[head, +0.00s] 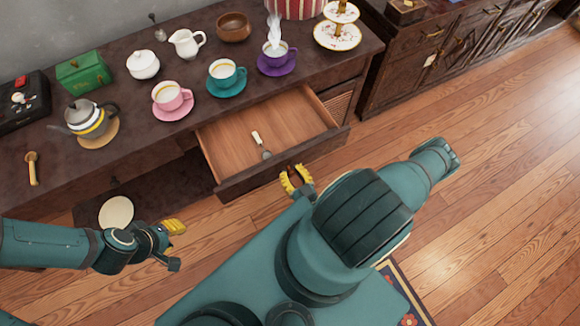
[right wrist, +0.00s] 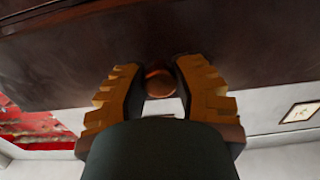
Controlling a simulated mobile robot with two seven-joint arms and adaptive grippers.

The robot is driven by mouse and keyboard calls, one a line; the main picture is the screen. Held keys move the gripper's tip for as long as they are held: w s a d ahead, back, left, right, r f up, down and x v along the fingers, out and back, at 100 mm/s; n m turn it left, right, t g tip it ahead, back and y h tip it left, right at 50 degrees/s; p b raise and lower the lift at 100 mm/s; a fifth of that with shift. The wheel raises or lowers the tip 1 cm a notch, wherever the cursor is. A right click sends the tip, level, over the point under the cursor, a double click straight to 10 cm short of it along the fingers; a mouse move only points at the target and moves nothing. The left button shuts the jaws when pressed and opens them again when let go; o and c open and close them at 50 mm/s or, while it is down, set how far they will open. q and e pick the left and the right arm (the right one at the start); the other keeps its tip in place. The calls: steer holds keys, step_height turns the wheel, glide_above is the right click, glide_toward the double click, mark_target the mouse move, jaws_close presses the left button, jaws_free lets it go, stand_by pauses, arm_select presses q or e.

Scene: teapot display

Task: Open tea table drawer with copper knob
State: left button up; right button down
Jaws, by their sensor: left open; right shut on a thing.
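The tea table (head: 135,120) is dark wood, and its drawer (head: 225,150) is pulled well out, showing a light wooden inside. A small utensil with a pale handle (head: 256,137) lies in it. My right gripper (head: 296,180) is at the outer side of the drawer front. In the right wrist view, its yellow-padded fingers are shut on the round copper knob (right wrist: 159,83), which sits between them against the dark drawer front (right wrist: 60,65). The knob is hidden in the head view. My left gripper (head: 172,245) is open and empty, low in front of the table's left part.
A teapot (head: 87,119), a pink cup (head: 171,97), a teal cup (head: 225,73) and a purple cup (head: 278,53) stand on the tabletop. A dark cabinet (head: 420,45) stands to the right. Wooden floor (head: 490,170) is clear at right.

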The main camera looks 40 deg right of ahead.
steer(key=c, duration=0.7)
jaws_free()
steer(key=shift+o, duration=0.2)
steer(key=v, duration=1.2)
